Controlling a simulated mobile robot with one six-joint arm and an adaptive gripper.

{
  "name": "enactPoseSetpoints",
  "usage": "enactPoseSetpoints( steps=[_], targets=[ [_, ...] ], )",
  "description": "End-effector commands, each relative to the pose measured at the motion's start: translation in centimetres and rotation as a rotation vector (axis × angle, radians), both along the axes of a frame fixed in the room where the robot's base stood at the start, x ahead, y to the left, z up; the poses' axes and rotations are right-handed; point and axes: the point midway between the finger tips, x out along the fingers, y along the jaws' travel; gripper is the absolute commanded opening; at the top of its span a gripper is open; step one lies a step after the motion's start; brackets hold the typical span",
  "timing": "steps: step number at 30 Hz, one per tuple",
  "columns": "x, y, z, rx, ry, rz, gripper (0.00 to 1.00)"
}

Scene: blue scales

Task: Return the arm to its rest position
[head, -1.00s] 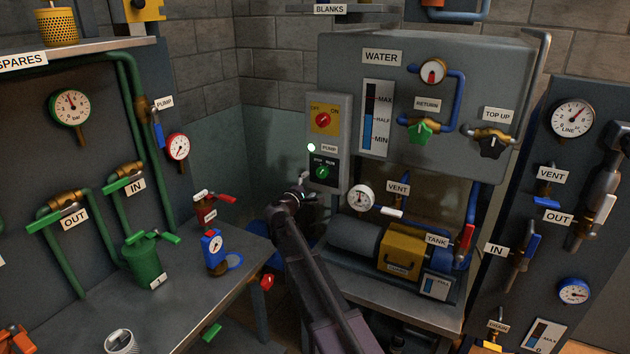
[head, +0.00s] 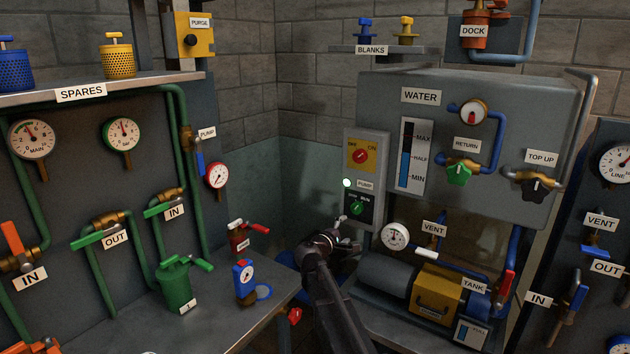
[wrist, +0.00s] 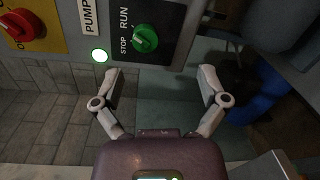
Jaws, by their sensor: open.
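My arm reaches up from the bottom of the head view, with my gripper (head: 343,226) just below the pump control box (head: 362,150). In the wrist view my gripper (wrist: 161,90) is open and empty, its two fingers spread apart. The green STOP/RUN knob (wrist: 145,40) lies just beyond the fingertips; none of it sits between them. A lit lamp (wrist: 100,56) and a red knob (wrist: 22,24) on a yellow plate are beside it. The head view also shows the green knob (head: 357,207) and the glowing lamp (head: 347,183).
A white-handled vent valve (head: 425,253), a gauge (head: 395,236) and the grey and yellow pump (head: 436,292) stand right of my arm. The left bench (head: 215,320) holds a green canister (head: 176,287) and a blue gauge (head: 244,280). Wall space left of the control box is clear.

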Motion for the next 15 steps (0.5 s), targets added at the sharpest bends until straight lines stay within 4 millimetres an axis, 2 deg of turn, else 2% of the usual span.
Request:
enactPoseSetpoints(
  steps=[5, 9, 15],
  targets=[
    [-3.8, -3.6, -1.9, 0.186, 0.028, -0.107, 0.93],
    [-7.6, -6.3, -4.2, 0.372, 0.063, -0.218, 0.93],
    [-13.4, -8.7, -7.5, 0.64, 0.125, -0.383, 0.93]
  ],
)
